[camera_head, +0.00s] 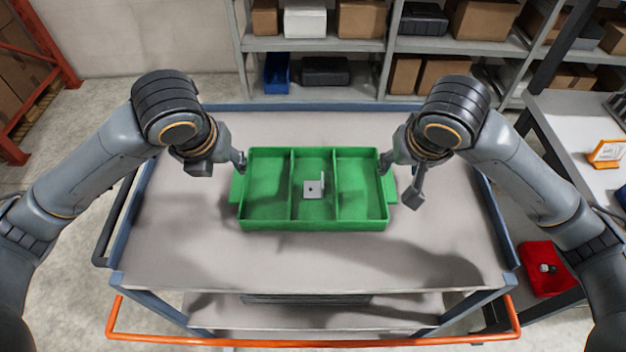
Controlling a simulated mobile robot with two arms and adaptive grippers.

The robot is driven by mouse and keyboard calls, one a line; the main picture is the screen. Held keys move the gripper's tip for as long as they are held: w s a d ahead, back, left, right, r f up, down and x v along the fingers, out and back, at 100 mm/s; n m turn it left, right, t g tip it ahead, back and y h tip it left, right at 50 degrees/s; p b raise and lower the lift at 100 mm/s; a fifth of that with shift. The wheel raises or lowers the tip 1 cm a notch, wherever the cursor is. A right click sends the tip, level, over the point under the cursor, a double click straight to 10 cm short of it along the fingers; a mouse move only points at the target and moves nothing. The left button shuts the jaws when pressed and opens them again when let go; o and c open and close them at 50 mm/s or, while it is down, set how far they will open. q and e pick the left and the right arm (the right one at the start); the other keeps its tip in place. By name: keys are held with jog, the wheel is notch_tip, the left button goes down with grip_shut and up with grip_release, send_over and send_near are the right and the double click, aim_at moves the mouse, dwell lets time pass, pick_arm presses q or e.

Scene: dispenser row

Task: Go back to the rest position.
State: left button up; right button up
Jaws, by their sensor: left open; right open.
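My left gripper (240,160) is at the left end of a green tray (247,212), close to its left handle. It is open, though only part of its fingers shows. My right gripper (402,180) is open at the tray's right end, near the right handle, with one finger pointing down and towards the front. The tray has three compartments and rests on the cart top. A small grey metal bracket (313,188) lies in the middle compartment. The left and right compartments look empty. I cannot tell whether either gripper touches the tray.
The tray stands on a grey cart (300,262) with blue edges and an orange bar (310,342) in front. Shelves (370,44) with boxes stand behind. At the right are a bench (570,120) and a red bin (546,268). The cart's front half is clear.

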jog(key=shift+s+r, duration=0.2)
jog(key=shift+r, duration=0.3)
